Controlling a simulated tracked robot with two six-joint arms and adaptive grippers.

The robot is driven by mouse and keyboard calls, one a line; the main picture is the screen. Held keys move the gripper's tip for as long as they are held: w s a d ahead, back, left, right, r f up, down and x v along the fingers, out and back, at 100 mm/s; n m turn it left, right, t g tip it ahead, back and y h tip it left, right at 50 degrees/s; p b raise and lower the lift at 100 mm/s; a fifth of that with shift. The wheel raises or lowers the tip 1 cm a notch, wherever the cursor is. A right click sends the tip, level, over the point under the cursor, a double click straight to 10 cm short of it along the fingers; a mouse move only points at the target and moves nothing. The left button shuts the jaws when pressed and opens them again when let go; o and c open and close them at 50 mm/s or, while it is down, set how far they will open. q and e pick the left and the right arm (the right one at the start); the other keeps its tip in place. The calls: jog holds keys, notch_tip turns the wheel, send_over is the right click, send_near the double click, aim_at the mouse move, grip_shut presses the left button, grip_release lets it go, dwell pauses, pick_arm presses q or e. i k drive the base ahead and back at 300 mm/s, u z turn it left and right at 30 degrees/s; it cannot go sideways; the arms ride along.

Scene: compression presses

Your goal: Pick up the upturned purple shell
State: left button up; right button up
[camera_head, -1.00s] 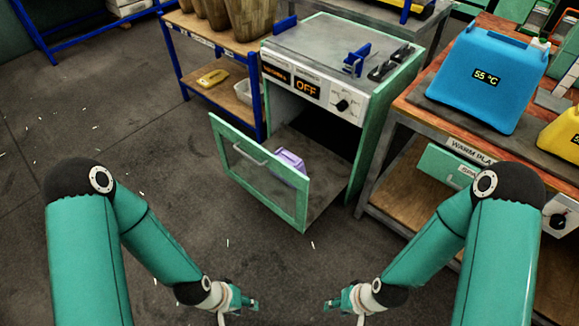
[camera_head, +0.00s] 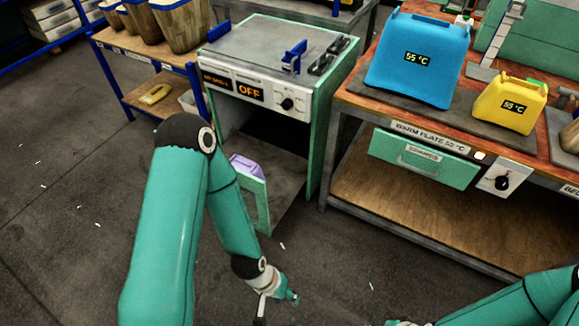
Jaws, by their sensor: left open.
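The purple shell (camera_head: 246,166) lies low in the open cabinet under the unit marked OFF. Only its upper part shows; the green-framed door (camera_head: 259,203) and my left arm hide the rest, and I cannot tell which way up it is. My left gripper (camera_head: 277,304) is open, low over the floor in front of the cabinet, apart from the shell. My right gripper (camera_head: 402,323) is at the bottom edge, mostly cut off, and its jaws cannot be made out.
The press unit (camera_head: 238,88) stands above the cabinet. On the right, a workbench (camera_head: 345,100) carries a blue canister (camera_head: 417,60) and a yellow one (camera_head: 508,103), with a green drawer (camera_head: 425,157) below. A blue-framed shelf (camera_head: 115,70) is at left.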

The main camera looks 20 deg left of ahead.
aim_at(245, 165)
jog(key=z, duration=0.05)
jog(key=i, duration=0.25)
jog(key=z, duration=1.85)
jog(key=k, duration=1.5)
jog(key=u, duration=1.45)
jog(key=i, duration=1.05)
jog(key=u, duration=0.05)
